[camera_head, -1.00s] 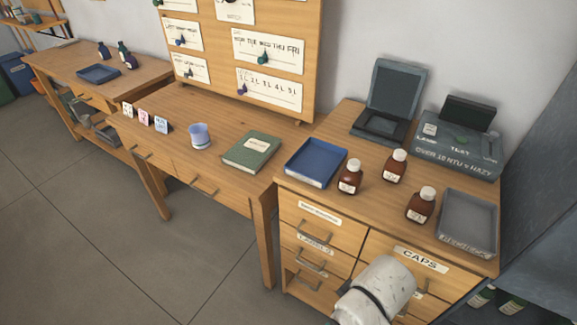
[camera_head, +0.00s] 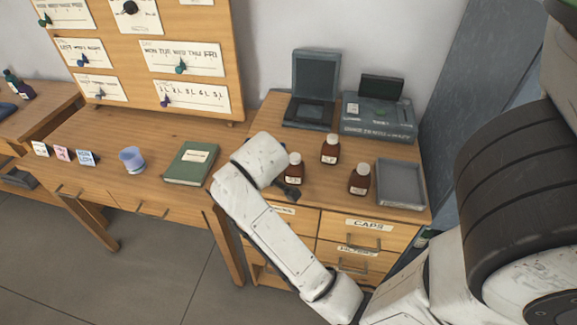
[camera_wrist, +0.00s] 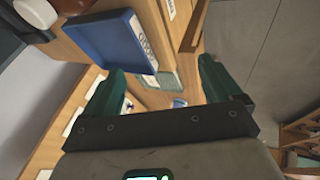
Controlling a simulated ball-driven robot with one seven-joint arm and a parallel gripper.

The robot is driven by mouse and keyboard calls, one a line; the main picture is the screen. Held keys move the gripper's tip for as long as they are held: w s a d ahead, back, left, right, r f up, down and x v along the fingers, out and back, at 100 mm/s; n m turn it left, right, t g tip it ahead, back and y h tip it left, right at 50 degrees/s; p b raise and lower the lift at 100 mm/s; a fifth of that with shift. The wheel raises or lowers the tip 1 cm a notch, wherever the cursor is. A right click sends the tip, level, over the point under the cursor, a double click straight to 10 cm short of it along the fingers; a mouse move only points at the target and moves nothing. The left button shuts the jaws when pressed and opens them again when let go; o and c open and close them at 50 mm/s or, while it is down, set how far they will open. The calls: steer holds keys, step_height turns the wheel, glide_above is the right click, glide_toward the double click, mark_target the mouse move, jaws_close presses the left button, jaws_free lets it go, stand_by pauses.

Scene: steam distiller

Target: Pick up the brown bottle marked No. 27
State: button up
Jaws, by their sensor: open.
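Three brown bottles with white caps and pale labels stand upright on the right-hand cabinet top in the head view: a left one (camera_head: 293,170), a back one (camera_head: 330,150) and a right one (camera_head: 359,180). Their label numbers are too small to read, so I cannot tell which is No. 27. My gripper (camera_head: 290,191) is beside the left bottle, mostly hidden by my arm. In the wrist view my gripper (camera_wrist: 163,68) is open, with nothing between its green fingers. A brown bottle (camera_wrist: 72,5) is cut off at the top left there.
A blue tray (camera_wrist: 100,42) lies near the fingers; my arm hides it in the head view. A grey tray (camera_head: 401,184) is right of the bottles. Dark instruments (camera_head: 378,118) stand behind. A green book (camera_head: 191,163) and cup (camera_head: 132,160) are on the left desk.

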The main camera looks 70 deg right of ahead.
steer(key=s+d+r+g+h, duration=0.1)
steer(key=s+d+r+g, duration=0.1)
steer(key=d+r, duration=0.65)
steer(key=g+y, duration=0.2)
steer(key=y, duration=0.3)
glide_above(295, 156)
steer(key=d, duration=0.1)
steer(key=shift+s+f, duration=0.1)
steer(key=shift+s, duration=0.05)
steer(key=shift+a+f+n+y, duration=0.2)
steer(key=shift+a+n+y, duration=0.3)
steer(key=shift+a+n, duration=0.1)
step_height(295, 156, down, 5)
steer(key=shift+r, duration=0.1)
steer(key=shift+w+d+f+p, duration=0.1)
steer(key=shift+f+p, duration=0.2)
steer(key=shift+f, duration=1.2)
steer(key=shift+w+d+f+p, duration=0.1)
steer(key=shift+f+p, duration=0.2)
steer(key=shift+f, duration=1.15)
steer(key=c, duration=1.3)
steer(key=shift+r, duration=0.1)
